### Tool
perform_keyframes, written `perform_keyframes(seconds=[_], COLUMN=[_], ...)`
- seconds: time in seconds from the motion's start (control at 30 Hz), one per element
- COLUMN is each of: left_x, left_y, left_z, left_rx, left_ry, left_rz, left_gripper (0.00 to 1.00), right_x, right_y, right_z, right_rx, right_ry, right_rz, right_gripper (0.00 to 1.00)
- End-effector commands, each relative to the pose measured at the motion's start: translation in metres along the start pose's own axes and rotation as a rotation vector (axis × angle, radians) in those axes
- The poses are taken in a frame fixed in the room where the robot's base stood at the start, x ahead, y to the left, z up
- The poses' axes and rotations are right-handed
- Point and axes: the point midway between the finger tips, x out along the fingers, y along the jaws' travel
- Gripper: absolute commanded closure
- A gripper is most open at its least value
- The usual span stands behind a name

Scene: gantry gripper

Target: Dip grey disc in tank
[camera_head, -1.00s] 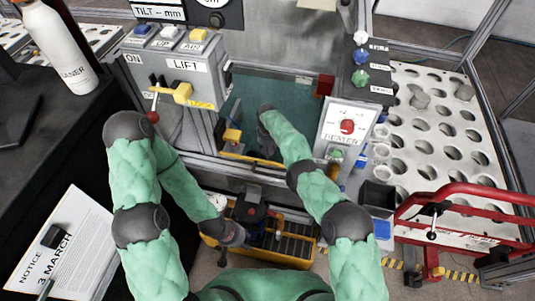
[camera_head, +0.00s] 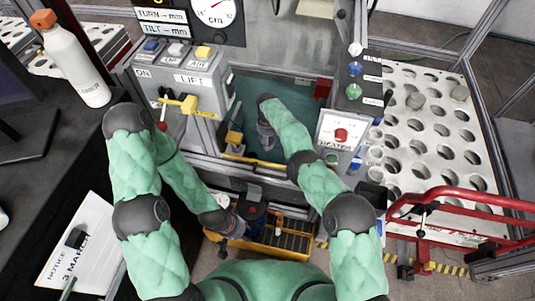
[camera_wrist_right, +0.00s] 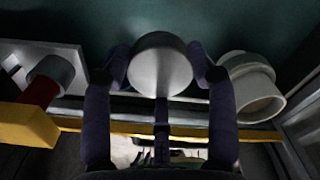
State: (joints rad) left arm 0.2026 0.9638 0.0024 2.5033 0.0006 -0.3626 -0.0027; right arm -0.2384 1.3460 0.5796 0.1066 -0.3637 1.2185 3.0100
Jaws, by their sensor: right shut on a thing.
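The tank (camera_head: 290,92) is the teal-floored recess in the middle of the machine in the head view. My right arm reaches over its front edge. My right gripper (camera_wrist_right: 160,72) is shut on the pale grey disc (camera_wrist_right: 160,62), with a dark finger on each side of it. Teal fills the wrist view behind the disc; I cannot tell whether the disc touches liquid. In the head view the disc is hidden by my wrist. My left gripper (camera_head: 228,224) is low, beside the yellow crate (camera_head: 268,248); its finger opening cannot be made out.
A lift panel (camera_head: 185,85) with a yellow lever stands left of the tank. A heater box (camera_head: 340,133) stands right of it. A white holed rack (camera_head: 430,130) and red rail (camera_head: 465,195) lie farther right. A pale round fitting (camera_wrist_right: 255,85) sits right of the disc.

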Motion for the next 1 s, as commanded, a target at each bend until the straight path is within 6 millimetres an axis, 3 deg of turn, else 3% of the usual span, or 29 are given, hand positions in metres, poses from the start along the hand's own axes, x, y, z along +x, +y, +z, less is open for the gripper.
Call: perform_keyframes(seconds=[0.7, 1.0], left_x=[-0.046, -0.054], left_y=[0.016, 0.019], left_z=[0.002, 0.002], left_rx=[0.0, 0.0], left_ry=[0.0, 0.0], left_rz=[0.0, 0.0], left_gripper=[0.6, 0.6], right_x=[-0.066, -0.077], right_y=[0.0, 0.0], right_z=[0.001, 0.0], right_rx=[0.0, 0.0], right_ry=[-0.002, -0.001], right_rz=[0.0, 0.0], right_gripper=[0.71, 0.71])
